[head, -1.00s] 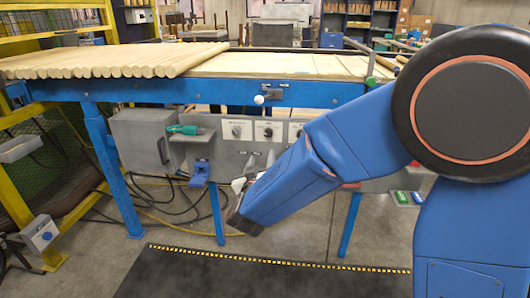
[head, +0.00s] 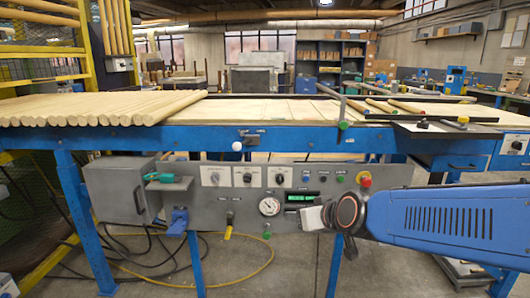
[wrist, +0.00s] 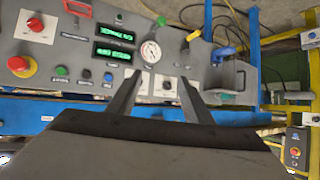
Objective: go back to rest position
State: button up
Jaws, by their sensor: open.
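My gripper (head: 312,217) is at the end of my blue arm, which reaches in from the right in the head view. It is in front of the grey control panel (head: 225,205), just right of the round gauge (head: 269,206). In the wrist view, my gripper (wrist: 158,80) shows two dark fingers spread apart with nothing between them. The panel (wrist: 75,50) appears turned over there, with the gauge (wrist: 151,51) beyond the fingers. In the head view the gripper's fingers are small and partly unclear.
A blue-framed table (head: 300,140) above the panel carries wooden rods (head: 110,106) at left. A red emergency button (head: 365,180) and green display (head: 300,198) are close to the gripper. A yellow hose (head: 250,270) lies on the floor below.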

jog(key=s+d+f+m+g+h, duration=0.2)
jog(key=s+d+f+g, duration=0.1)
jog(key=s+d, duration=0.6)
jog(key=s+d+f+m+g+h, duration=0.2)
jog(key=s+d, duration=0.7)
jog(key=s, duration=0.7)
jog(key=shift+d+f+g+h, duration=0.3)
jog(key=shift+f+g, duration=0.1)
jog(key=shift+f, duration=0.15)
jog(key=shift+w, duration=0.1)
